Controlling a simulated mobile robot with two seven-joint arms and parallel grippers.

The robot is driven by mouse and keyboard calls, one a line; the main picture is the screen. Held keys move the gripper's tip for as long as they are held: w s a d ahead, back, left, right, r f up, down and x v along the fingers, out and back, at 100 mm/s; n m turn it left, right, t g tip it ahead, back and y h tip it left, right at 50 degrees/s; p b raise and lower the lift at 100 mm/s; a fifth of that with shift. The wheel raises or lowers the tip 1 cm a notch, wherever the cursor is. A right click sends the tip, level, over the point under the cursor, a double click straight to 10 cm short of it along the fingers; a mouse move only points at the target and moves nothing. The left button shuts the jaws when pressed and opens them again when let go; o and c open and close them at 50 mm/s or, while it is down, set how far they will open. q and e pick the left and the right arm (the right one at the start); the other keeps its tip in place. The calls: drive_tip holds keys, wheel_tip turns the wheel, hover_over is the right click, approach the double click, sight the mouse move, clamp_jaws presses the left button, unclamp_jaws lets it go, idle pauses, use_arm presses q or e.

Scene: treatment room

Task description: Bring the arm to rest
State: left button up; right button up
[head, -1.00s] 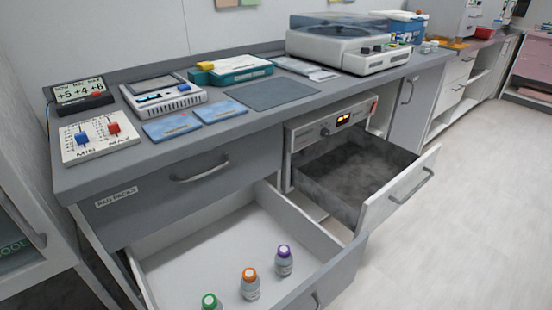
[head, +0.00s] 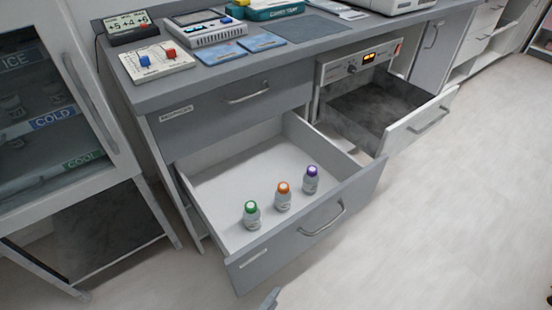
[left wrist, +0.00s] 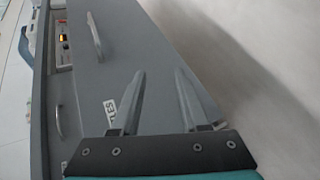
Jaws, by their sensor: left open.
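My left gripper shows in the head view only as a grey fingertip (head: 270,298) at the bottom edge, just in front of the open lower drawer. In the left wrist view my left gripper (left wrist: 160,72) has its two fingers apart with nothing between them. The drawer's grey front (left wrist: 140,60) lies beyond the fingers; I cannot tell how wide the gap is. The open drawer (head: 225,190) holds a green-capped bottle (head: 251,214), an orange-capped bottle (head: 283,197) and a purple-capped bottle (head: 311,180), all upright. My right gripper is not in view.
A second drawer (head: 425,122) stands open below an oven-like panel (head: 355,63). The counter (head: 160,98) carries a display and a slider box (head: 157,64). A glass-doored cabinet (head: 95,90) stands at left. The floor (head: 450,230) at right is clear.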

use_arm(q)
drive_tip(key=s+a+f+m+g+y+p, duration=0.2)
drive_tip(key=s+a+f+m+g+y, duration=0.1)
drive_tip(key=s+a+m, duration=0.4)
drive_tip(key=s+a+f+m+g+y+p, duration=0.3)
drive_tip(key=s+a+f+m+g, duration=0.2)
drive_tip(key=s+a+f+m, duration=0.3)
drive_tip(key=s+a, duration=0.3)
drive_tip(key=a, duration=0.4)
drive_tip(key=shift+a+m+g+y, duration=0.2)
drive_tip(key=shift+m+g+y, duration=0.1)
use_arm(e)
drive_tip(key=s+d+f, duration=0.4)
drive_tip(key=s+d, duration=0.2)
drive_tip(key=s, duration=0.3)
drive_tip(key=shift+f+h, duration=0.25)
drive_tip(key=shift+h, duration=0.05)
